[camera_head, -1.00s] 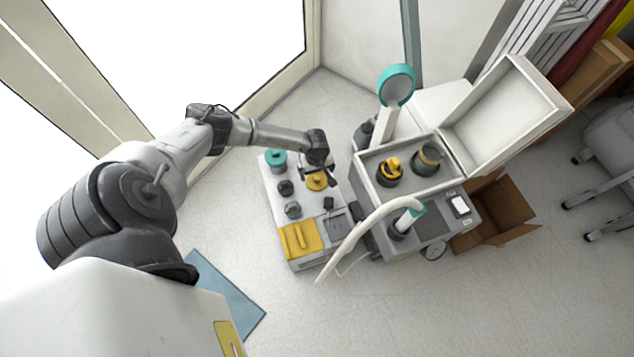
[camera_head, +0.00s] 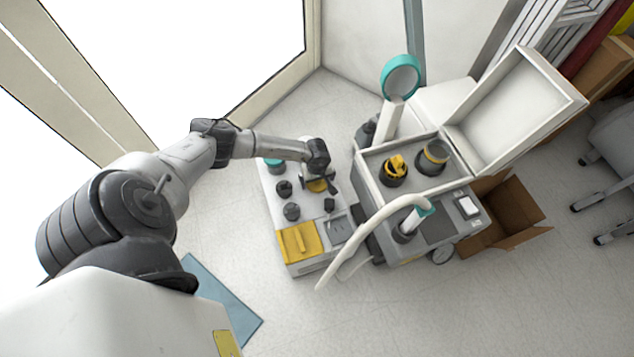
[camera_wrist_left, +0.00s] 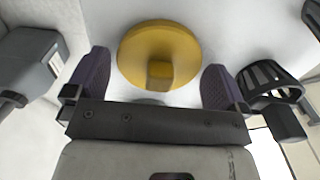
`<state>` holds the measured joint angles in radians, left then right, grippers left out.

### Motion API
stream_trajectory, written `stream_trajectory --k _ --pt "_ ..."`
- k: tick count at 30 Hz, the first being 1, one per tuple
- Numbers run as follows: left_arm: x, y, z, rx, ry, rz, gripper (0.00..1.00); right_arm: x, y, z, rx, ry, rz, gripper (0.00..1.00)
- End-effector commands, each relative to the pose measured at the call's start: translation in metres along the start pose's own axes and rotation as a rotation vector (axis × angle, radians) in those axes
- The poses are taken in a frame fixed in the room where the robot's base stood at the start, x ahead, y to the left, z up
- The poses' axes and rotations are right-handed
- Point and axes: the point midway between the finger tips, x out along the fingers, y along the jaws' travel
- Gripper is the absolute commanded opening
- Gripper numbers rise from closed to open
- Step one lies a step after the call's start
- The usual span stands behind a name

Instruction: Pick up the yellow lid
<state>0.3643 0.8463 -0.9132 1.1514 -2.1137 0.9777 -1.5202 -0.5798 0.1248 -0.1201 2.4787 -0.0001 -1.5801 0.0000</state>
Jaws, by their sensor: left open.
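The yellow lid (camera_wrist_left: 160,50) is a round disc with a raised grip tab, lying on the white top of the left compressor unit. In the left wrist view it sits between and just beyond the two open fingers of my left gripper (camera_wrist_left: 157,85). In the head view my left gripper (camera_head: 319,178) hangs over the lid (camera_head: 317,186) and hides most of it. The fingers are apart and hold nothing. I cannot tell the exact height between fingertips and lid. My right gripper does not show.
Black knobs (camera_head: 291,211) and a teal cap (camera_head: 274,163) stand close to the lid on the same white unit (camera_head: 275,225). A yellow panel (camera_head: 300,242) lies at its front. An open-lidded compressor box (camera_head: 412,190) with a white hose (camera_head: 350,245) stands to the right.

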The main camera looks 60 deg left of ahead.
Motion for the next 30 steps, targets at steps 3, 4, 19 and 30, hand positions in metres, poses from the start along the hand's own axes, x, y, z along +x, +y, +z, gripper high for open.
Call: stream_trajectory --k 3,4,19,30 --pt "-0.001 0.000 0.000 0.000 0.000 0.000 0.98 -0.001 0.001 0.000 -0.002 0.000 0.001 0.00" --pt "-0.001 0.000 0.000 0.000 0.000 0.000 0.95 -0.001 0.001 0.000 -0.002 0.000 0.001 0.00" --pt "-0.001 0.000 0.000 0.000 0.000 0.000 0.64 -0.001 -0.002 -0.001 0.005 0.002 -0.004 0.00" --pt "-0.028 0.000 -0.001 0.001 0.002 0.000 0.64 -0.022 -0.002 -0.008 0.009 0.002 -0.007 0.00"
